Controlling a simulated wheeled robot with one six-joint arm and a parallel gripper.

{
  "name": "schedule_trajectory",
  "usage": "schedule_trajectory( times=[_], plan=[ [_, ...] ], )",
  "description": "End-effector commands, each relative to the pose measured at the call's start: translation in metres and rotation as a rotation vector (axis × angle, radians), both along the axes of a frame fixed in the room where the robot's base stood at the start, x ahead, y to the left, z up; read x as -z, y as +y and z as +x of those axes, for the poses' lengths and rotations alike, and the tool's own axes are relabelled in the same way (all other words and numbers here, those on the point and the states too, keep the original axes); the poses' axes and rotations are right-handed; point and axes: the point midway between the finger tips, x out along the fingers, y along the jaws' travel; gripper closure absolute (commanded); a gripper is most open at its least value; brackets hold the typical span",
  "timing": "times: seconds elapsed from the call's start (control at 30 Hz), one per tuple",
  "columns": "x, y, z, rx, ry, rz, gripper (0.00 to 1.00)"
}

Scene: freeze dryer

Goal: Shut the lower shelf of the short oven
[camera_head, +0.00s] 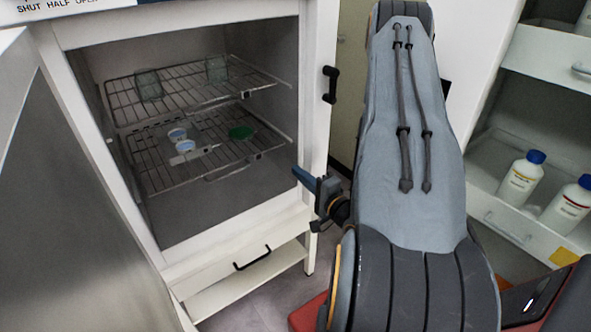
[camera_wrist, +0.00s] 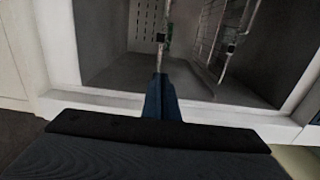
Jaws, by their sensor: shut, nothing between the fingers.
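The short oven (camera_head: 175,22) stands open at the left of the head view, with its door (camera_head: 60,220) swung out to the left. The lower shelf (camera_head: 160,181) is a wire rack with a handle at its front right edge; its front sits near the oven opening. On it are small white-and-blue containers (camera_head: 180,140) and a green round item (camera_head: 241,132). My gripper (camera_head: 302,177) is shut and empty, at the right edge of the oven opening. In the wrist view its blue fingers (camera_wrist: 160,92) point into the oven, and racks show ahead.
An upper wire shelf (camera_head: 190,84) holds two clear containers. A drawer front with a black handle (camera_head: 252,258) is below the opening. At the right, shelving holds white bottles with blue caps (camera_head: 521,183). The oven's right frame stands close to my gripper.

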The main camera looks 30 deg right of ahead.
Motion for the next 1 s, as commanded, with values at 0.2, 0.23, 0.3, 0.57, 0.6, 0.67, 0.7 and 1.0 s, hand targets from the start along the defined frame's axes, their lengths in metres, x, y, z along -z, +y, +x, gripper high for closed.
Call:
schedule_trajectory(
  times=[0.2,0.23,0.3,0.57,0.6,0.67,0.7,1.0],
  plan=[
    [-0.002,0.003,0.043,-0.005,-0.001,-0.002,1.0],
    [-0.002,0.004,0.049,-0.005,0.0,-0.003,1.0],
    [-0.003,0.004,0.063,-0.004,-0.001,-0.002,1.0],
    [-0.002,0.005,0.104,-0.002,0.0,-0.001,1.0],
    [-0.002,0.005,0.109,-0.001,0.001,-0.001,1.0],
    [-0.001,0.005,0.114,-0.002,0.0,-0.001,1.0],
    [-0.001,0.005,0.116,-0.002,0.001,0.0,1.0],
    [0.0,0.005,0.121,0.001,0.002,0.001,1.0]
  ],
)
